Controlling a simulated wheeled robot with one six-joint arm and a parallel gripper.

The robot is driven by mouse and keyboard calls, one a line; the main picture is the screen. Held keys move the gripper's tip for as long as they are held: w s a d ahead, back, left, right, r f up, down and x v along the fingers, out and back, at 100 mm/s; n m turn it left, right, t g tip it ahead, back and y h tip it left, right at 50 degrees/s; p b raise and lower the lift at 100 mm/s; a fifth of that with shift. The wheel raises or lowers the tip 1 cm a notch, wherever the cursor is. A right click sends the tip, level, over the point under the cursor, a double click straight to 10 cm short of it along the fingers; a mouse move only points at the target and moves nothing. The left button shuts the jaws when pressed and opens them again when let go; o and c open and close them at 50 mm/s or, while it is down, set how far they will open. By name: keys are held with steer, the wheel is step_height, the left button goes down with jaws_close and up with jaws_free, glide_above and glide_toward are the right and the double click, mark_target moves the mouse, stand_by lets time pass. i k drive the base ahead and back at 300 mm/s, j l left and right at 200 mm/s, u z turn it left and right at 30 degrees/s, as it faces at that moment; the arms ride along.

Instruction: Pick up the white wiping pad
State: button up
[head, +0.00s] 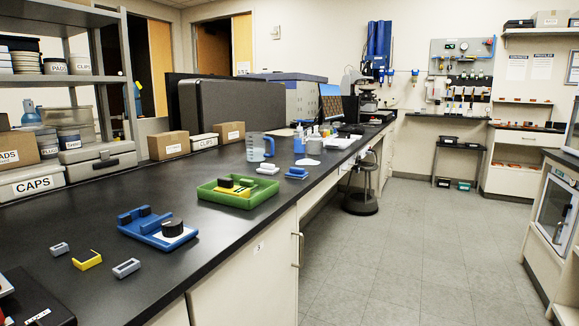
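A small white block-like piece (268,170) with a raised top lies on the black bench, right of the green tray; it looks like the white wiping pad. A similar blue piece (297,173) lies to its right. A thin flat white piece (307,162) lies just behind them; it is too small to tell what it is. Nothing covers the white block-like piece. My gripper is not in view.
The green tray (216,201) holds yellow and black parts. A blue fixture with a black knob (172,229) and small grey and yellow pieces (87,260) lie nearer. A clear jug (259,147) stands behind the white piece. Open floor (400,250) runs along the bench's right side.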

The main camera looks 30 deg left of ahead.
mark_target(266, 168)
steer(key=i+l+u, duration=0.1)
steer(key=i+u, duration=0.3)
steer(key=i, duration=0.15)
steer(key=i+l+u, duration=0.3)
steer(key=i+u, duration=0.15)
steer(key=i+l+u, duration=0.4)
steer(key=i+l, duration=0.1)
steer(key=i, duration=0.05)
